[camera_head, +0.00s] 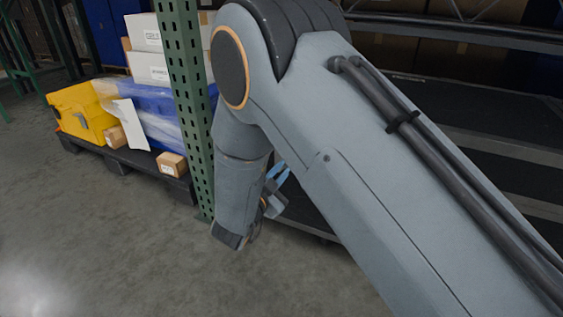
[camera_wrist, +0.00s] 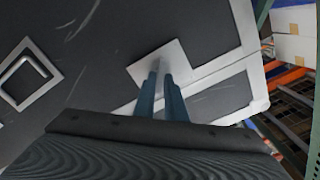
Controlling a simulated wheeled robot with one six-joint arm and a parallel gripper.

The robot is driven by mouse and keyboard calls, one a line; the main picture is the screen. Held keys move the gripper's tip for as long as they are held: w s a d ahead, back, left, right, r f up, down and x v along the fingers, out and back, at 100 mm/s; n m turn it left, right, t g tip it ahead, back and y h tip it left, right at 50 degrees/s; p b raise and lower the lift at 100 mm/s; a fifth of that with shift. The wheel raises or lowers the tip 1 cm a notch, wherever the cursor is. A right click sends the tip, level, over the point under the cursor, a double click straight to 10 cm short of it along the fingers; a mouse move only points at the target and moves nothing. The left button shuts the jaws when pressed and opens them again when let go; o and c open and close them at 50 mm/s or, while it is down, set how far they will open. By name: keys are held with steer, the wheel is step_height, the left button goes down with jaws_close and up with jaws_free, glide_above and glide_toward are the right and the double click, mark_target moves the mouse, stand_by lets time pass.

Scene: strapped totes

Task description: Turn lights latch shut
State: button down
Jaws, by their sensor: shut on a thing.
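In the wrist view my gripper (camera_wrist: 160,76) reaches up to a pale square metal plate (camera_wrist: 178,58) on a dark case panel (camera_wrist: 110,50). Its two blue fingers are close together over this plate, shut on a latch part that they mostly hide. I cannot tell how far the latch is turned, and no "lights" label is readable. In the head view my gripper (camera_head: 277,173) shows only in part behind my own arm, and the latch is hidden there.
A square metal-framed fitting (camera_wrist: 27,73) sits on the panel at left. Metal edging (camera_wrist: 245,30) runs along the panel's right side. A green rack post (camera_head: 186,100) stands close to my arm. Left of it, a pallet (camera_head: 118,162) carries a yellow tote (camera_head: 80,110) and boxes.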

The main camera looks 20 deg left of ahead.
steer(key=m+p, duration=0.2)
steer(key=m, duration=0.1)
steer(key=m+p, duration=0.2)
steer(key=m, duration=0.1)
steer(key=m+p, duration=0.2)
steer(key=m, duration=0.2)
steer(key=shift+d+f, duration=0.1)
steer(key=shift+f, duration=0.15)
stand_by(0.5)
steer(key=c, duration=1.9)
jaws_free()
steer(key=shift+s, duration=0.1)
steer(key=s+p, duration=0.1)
steer(key=s, duration=0.4)
steer(key=s+p, duration=0.1)
steer(key=s, duration=0.1)
steer(key=shift+s+a+p, duration=0.3)
steer(key=shift+s, duration=0.05)
